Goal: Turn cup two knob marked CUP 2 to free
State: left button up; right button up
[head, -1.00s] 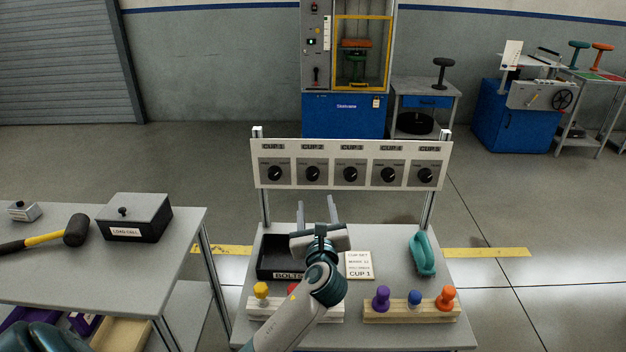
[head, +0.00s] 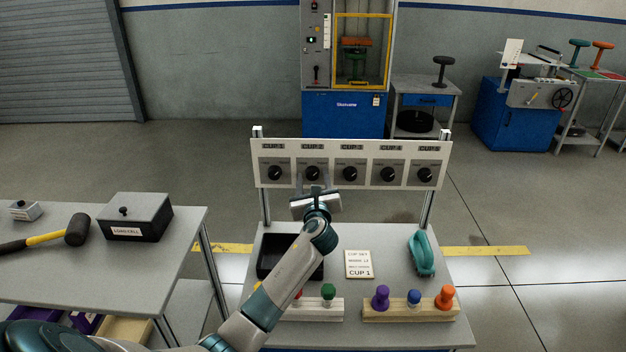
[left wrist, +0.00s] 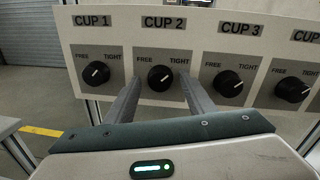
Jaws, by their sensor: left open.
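The CUP 2 knob (head: 312,173) is a round black dial on the white panel (head: 350,147), second from left. The left wrist view shows it (left wrist: 160,79) below its CUP 2 label, between FREE on the left and TIGHT on the right. Its small white mark seems slanted toward the upper right. My left gripper (head: 313,188) is open in front of this knob. In the wrist view its two fingers (left wrist: 160,84) stand at the knob's left and right sides, tips near the panel. I cannot tell whether they touch it. My right gripper is not in view.
The CUP 1 knob (left wrist: 96,74) and CUP 3 knob (left wrist: 228,83) sit close on either side. Below the panel are a black tray (head: 266,262), a CUP 1 card (head: 359,263), a teal clamp-like item (head: 421,255) and pegged wooden blocks. A side table (head: 60,270) stands left.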

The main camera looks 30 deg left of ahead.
pick_arm(q)
jog(key=c, duration=1.1)
jog(key=shift+o, duration=0.2)
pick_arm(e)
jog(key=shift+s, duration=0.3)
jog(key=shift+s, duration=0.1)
